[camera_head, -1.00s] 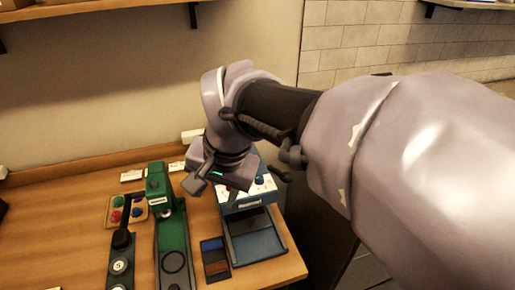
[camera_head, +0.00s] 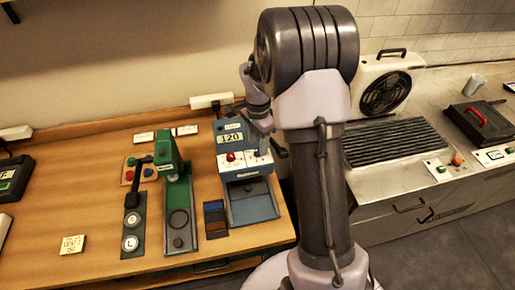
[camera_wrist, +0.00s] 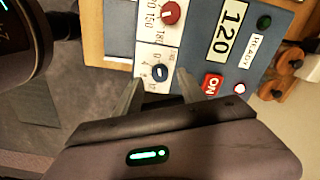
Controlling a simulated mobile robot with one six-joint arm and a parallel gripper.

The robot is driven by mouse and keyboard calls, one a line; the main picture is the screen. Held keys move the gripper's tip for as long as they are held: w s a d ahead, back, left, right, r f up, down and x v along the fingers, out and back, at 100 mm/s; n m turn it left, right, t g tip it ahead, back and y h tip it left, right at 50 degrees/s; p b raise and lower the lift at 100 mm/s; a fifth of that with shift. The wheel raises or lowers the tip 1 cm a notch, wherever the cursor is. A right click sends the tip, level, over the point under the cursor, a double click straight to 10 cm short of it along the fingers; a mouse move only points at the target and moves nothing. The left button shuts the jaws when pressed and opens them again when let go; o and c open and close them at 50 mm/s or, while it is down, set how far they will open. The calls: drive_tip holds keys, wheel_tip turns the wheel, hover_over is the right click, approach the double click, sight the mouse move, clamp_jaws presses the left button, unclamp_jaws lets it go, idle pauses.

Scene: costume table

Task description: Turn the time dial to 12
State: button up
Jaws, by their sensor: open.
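The blue machine (camera_head: 247,178) has a display (camera_wrist: 228,31) reading 120. The dial's exact pointing is unclear.
A green press (camera_head: 179,215) stands left of the machine, with colour strips (camera_head: 215,214) between. A fan unit (camera_head: 385,85) stands at the right.

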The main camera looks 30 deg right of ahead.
sight(258, 152)
drive_tip(key=shift+f, duration=1.2)
drive_tip(key=shift+c, duration=0.2)
clamp_jaws()
